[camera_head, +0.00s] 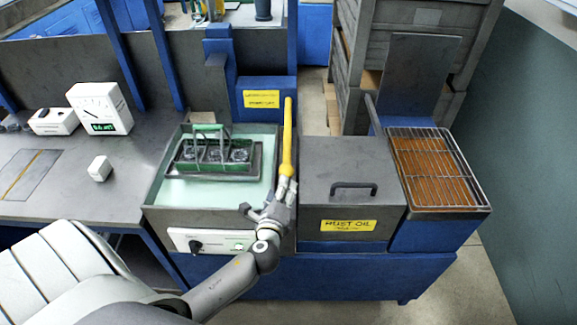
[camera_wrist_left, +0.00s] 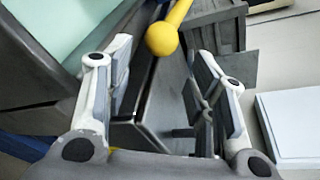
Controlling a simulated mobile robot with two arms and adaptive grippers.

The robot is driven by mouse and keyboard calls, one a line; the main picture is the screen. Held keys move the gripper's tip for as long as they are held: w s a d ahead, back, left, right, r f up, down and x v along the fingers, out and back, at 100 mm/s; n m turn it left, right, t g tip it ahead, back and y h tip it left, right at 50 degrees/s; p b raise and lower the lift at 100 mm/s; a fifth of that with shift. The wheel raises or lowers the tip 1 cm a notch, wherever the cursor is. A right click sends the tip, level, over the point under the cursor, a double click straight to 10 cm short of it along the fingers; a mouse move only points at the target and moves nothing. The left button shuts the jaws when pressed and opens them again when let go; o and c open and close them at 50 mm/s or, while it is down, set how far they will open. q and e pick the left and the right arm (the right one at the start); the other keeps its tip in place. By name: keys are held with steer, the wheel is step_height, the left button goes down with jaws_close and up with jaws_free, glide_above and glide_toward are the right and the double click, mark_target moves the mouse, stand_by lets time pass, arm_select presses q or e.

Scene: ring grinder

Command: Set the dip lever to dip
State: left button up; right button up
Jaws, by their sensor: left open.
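The yellow dip lever (camera_head: 287,140) stands up at the right side of the wash tank, in the gap between the tank and the grey rust-oil box. Its rounded lower end (camera_wrist_left: 162,38) shows in the left wrist view, between and just beyond my fingertips. My left gripper (camera_head: 286,188) is open around or just short of that end; I cannot tell whether it touches. In the tank (camera_head: 157,190), a dark tray carries a basket (camera_head: 212,152) with a green handle and several round parts, above or at the pale green liquid. My right gripper is not in view.
The lidded rust-oil box (camera_head: 350,185) with a raised handle stands close right of the lever. A wire drain rack (camera_head: 436,168) is farther right. A control panel (camera_head: 213,242) with a black knob is on the tank's front. White gauges (camera_head: 100,108) stand on the left bench.

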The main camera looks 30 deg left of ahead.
mark_target(287, 171)
arm_select(q)
steer(key=shift+w+a, duration=0.25)
steer(key=shift+w, duration=0.3)
steer(key=p+x, duration=0.1)
steer(key=x, duration=0.8)
steer(key=shift+w, duration=0.1)
steer(key=shift+c, duration=0.2)
